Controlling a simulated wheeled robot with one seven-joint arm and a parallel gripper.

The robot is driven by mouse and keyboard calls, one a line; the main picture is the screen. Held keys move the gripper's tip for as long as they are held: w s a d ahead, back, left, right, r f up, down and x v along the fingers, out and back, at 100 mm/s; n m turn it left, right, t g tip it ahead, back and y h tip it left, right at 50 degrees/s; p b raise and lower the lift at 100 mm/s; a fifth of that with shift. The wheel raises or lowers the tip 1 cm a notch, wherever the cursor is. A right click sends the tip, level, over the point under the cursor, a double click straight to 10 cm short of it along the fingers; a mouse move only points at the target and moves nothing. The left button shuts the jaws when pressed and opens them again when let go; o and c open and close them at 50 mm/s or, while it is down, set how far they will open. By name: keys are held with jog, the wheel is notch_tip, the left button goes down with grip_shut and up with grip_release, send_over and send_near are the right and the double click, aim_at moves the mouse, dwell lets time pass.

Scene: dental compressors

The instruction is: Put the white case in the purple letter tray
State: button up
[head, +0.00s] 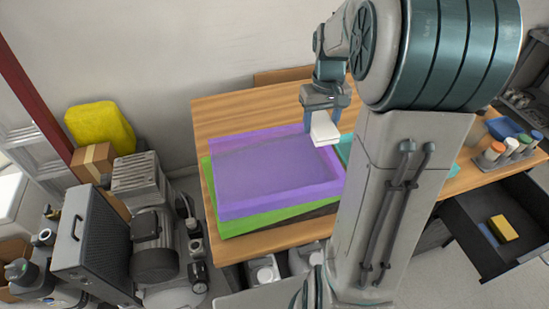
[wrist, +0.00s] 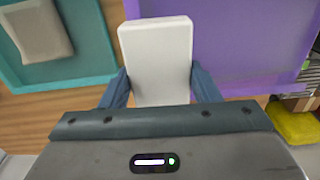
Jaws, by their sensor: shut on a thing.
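The white case (head: 324,128) is in my gripper (head: 322,118), which is shut on it. In the head view it is at the right end of the purple letter tray (head: 232,206), and it looks held above the tray's rim. In the wrist view the white case (wrist: 156,58) sits between the two blue fingers of my gripper (wrist: 158,85). The purple letter tray (wrist: 240,85) is behind and to the right of it there. The tray's inside looks empty in the head view.
A green tray (head: 209,185) lies under the purple one. A teal tray (wrist: 110,75) with a grey-beige item (wrist: 38,30) is beside it. Several bottles (head: 495,151) stand at the right of the wooden table (head: 225,108). An open drawer (head: 478,235) juts out at right.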

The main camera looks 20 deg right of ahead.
jog(key=p, duration=0.2)
send_over(285, 174)
notch_tip(285, 174, down, 6)
jog(key=shift+a+f, duration=0.1)
jog(key=shift+f, duration=2)
jog(key=shift+f, duration=0.1)
jog(key=shift+f, duration=0.15)
jog(key=o, duration=1)
jog(key=shift+r, duration=0.2)
